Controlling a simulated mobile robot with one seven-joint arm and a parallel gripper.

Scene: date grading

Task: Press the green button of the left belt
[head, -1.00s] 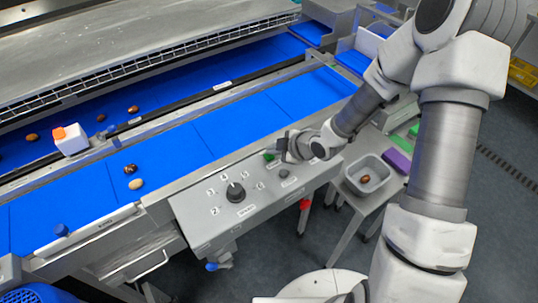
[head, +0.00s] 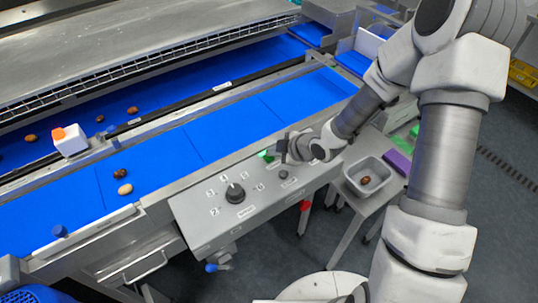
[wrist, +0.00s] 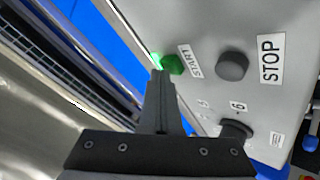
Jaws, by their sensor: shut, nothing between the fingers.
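The green button (wrist: 174,65) sits beside a START label on the grey control panel (head: 205,210) and glows bright green at one side. It also shows in the head view (head: 265,155), partly covered by my gripper. My gripper (wrist: 163,74) is shut and empty, with its fingertips right at the button's edge; they appear to touch it, though the exact contact is hard to see. The near blue belt (head: 225,125) runs beside the panel and carries a dark date (head: 120,173) and a pale one (head: 125,189).
A dark button (wrist: 232,65) beside a STOP label and a black dial (head: 235,193) are on the same panel. A grey bin (head: 352,186) with a date stands right of it. A white box with an orange top (head: 70,142) stands between the belts.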

